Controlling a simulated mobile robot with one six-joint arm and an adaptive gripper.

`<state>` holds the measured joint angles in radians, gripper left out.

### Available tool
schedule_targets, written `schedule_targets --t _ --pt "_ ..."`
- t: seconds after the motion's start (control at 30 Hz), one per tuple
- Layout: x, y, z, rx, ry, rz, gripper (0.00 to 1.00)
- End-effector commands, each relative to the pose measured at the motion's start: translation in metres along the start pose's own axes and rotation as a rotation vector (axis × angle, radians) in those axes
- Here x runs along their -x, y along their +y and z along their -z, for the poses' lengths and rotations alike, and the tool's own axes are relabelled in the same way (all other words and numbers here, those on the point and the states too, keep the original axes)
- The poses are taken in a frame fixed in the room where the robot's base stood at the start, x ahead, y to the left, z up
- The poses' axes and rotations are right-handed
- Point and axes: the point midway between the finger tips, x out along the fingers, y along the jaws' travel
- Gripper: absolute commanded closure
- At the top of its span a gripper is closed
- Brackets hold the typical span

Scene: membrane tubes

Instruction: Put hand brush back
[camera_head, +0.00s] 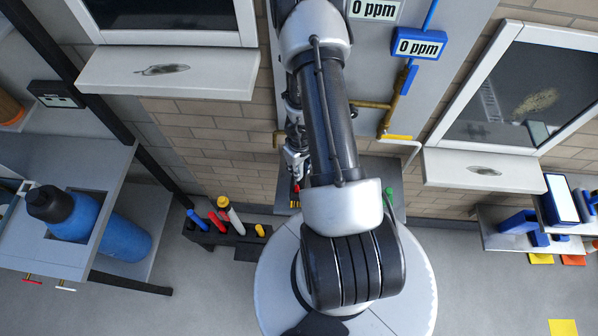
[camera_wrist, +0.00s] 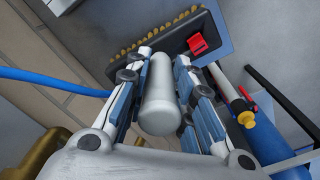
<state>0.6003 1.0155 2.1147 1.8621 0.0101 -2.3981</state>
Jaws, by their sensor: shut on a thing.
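The hand brush shows in the wrist view, with a pale grey round handle (camera_wrist: 158,100) and a dark head (camera_wrist: 150,48) edged with tan bristles. A small red block (camera_wrist: 198,43) shows on the dark head. My gripper (camera_wrist: 163,62) is shut on the handle, with a finger on each side. In the head view my gripper (camera_head: 294,160) hangs below my arm in front of the brick wall, and my arm hides most of the brush. Small red and yellow bits show just below the fingers there.
A dark rack (camera_head: 205,236) with several coloured tubes stands left of the gripper. Window sills (camera_head: 170,72) jut out on both sides. A blue gas meter (camera_head: 418,44) and brass pipe (camera_head: 390,112) are on the wall panel.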

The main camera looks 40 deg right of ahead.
Motion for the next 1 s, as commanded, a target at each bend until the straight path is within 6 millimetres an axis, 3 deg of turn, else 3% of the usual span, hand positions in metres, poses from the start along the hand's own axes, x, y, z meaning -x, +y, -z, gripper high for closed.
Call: schedule_targets --t 0.43,0.47,0.5,0.73,1.0 --pt "-0.006 0.0005 0.0007 -0.001 0.002 -0.001 1.0" --pt "-0.0059 0.0001 0.0 -0.001 0.0 0.0 0.76" --pt "-0.0057 0.0001 0.0001 -0.001 0.0 0.0 0.73" --pt "-0.0057 0.0001 0.0001 -0.001 0.0 0.0 0.58" --pt "-0.0057 0.0001 0.0001 -0.001 0.0 0.0 0.58"
